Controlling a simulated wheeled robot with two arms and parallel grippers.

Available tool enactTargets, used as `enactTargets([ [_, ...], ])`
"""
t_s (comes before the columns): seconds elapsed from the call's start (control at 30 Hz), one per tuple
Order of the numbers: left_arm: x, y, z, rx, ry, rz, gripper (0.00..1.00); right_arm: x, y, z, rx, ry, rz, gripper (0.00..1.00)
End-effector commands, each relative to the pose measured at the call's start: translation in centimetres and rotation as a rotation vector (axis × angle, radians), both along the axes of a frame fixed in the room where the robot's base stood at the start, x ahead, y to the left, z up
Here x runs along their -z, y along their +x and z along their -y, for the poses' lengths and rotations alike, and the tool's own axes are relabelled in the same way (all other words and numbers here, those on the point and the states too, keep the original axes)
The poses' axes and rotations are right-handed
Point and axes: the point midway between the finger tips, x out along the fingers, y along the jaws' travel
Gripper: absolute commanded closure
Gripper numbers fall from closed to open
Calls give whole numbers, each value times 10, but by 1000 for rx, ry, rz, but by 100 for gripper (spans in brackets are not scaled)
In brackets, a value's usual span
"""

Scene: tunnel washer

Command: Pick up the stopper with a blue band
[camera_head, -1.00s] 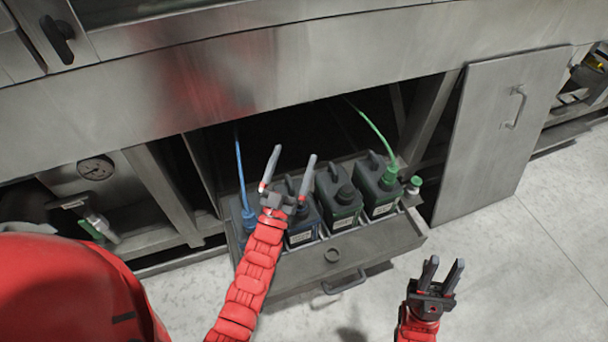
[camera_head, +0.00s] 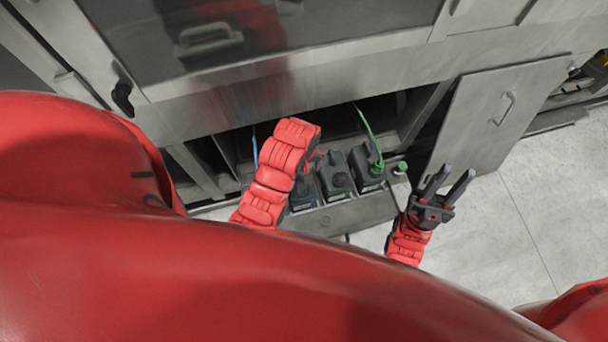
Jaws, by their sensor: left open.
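I cannot make out a stopper with a blue band; my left arm covers the left part of the drawer. My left gripper (camera_head: 310,160) is mostly hidden behind its own red wrist, over the left canisters; its fingers do not show clearly. My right gripper (camera_head: 448,186) is open and empty, right of the drawer, with its two dark fingers apart. A small stopper with a green band (camera_head: 402,167) stands at the drawer's right end, beside the right canister.
The pulled-out drawer (camera_head: 350,214) holds dark canisters, including a middle one (camera_head: 335,174) and a right one (camera_head: 366,166) with a green hose (camera_head: 369,132). A blue hose (camera_head: 255,150) hangs at the left. A grey panel (camera_head: 490,118) leans at the right. Floor at the right is clear.

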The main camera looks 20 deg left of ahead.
Motion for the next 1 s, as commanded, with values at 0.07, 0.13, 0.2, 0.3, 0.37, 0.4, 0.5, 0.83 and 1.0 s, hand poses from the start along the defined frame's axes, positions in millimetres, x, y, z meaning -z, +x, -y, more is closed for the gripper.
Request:
enactTargets([
  [0.07, 4, -4, 0, -3, 0, -17, 0, 5, 0, 0, 0, 0, -1, 68],
  [0.13, 14, -5, 0, -3, 2, -19, 0, 14, 0, 0, 0, 0, -1, 68],
  [0.2, 25, -4, 0, -3, 1, -18, 0, 25, 0, 0, 0, 0, -1, 68],
  [0.3, 44, -4, 0, -3, 2, -16, 0, 44, 0, 0, 0, 0, -1, 68],
  [0.37, 56, -4, 0, -2, 2, -16, 0, 56, 0, 0, 0, 0, -1, 68],
  [0.4, 64, -3, 0, -2, 1, -15, 0, 64, 0, 0, 0, 0, -2, 68],
  [0.5, 82, -3, 0, -1, 0, -14, 0, 82, 0, 0, 0, 0, -1, 68],
  [0.83, 120, -3, 0, -2, 1, -13, 0, 68, 0, 0, 0, 0, -1, 68],
  [1.0, 128, -3, 0, -1, 1, -16, 0, 66, 0, 0, 0, 0, -1, 68],
])
